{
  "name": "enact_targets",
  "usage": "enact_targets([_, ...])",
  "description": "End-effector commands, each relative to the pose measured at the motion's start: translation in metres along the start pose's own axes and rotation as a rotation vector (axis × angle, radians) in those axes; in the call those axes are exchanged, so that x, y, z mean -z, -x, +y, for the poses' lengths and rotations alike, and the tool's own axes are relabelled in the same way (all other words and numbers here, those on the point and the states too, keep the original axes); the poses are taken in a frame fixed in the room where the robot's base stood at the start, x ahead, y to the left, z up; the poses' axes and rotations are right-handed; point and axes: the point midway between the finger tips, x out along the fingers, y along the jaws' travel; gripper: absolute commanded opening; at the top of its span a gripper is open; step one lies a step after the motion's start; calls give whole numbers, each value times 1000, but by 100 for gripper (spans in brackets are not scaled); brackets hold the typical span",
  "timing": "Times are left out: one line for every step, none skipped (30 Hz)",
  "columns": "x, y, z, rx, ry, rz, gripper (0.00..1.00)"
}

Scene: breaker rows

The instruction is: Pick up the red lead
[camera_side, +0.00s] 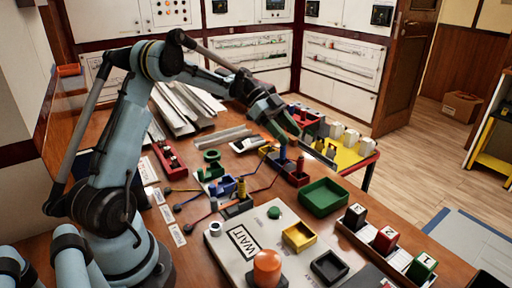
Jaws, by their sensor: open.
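Several thin leads with dark round ends lie on the wooden table left of the coloured blocks. A red lead (202,219) runs from the lowest dark end up toward a dark block. Another reddish-orange lead (187,190) lies higher up, so I cannot tell for sure which one is the task's red lead. My gripper (286,133) is open, at the back right of the leads, above a row of coloured blocks (297,178). It is apart from the red lead. Its fingertips are small and partly merge with the blocks behind.
A green tray (324,198), yellow tray (299,236) and black tray (329,267) stand at front right. An orange button (267,268) and a WAIT sign (243,242) are in front. Grey metal rails (180,110) lie behind. A red block holder (169,160) stands left of the leads' blocks.

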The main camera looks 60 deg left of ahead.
Motion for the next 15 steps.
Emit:
enact_targets([-12,4,-5,-3,-53,36,54])
enact_targets([-18,6,-7,-4,-87,57,54])
enact_targets([-24,8,-9,-7,-132,84,54])
enact_targets([-29,10,-10,-8,-161,102,54])
enact_targets([-33,11,-10,-7,-189,118,54])
enact_targets([-38,13,-11,-7,-220,136,54])
enact_targets([-41,14,-11,-7,-240,148,54])
enact_targets([-44,15,-11,-5,-256,156,54])
enact_targets([-46,15,-12,-5,-275,166,54])
enact_targets([-47,15,-11,-5,-285,172,54])
enact_targets([-48,14,-11,-5,-292,176,54])
enact_targets([-48,12,-11,-5,-299,179,54])
enact_targets([-48,9,-11,-6,-302,180,54])
enact_targets([-47,5,-11,-6,-303,181,54])
enact_targets([-46,-1,-11,-6,-303,180,54])
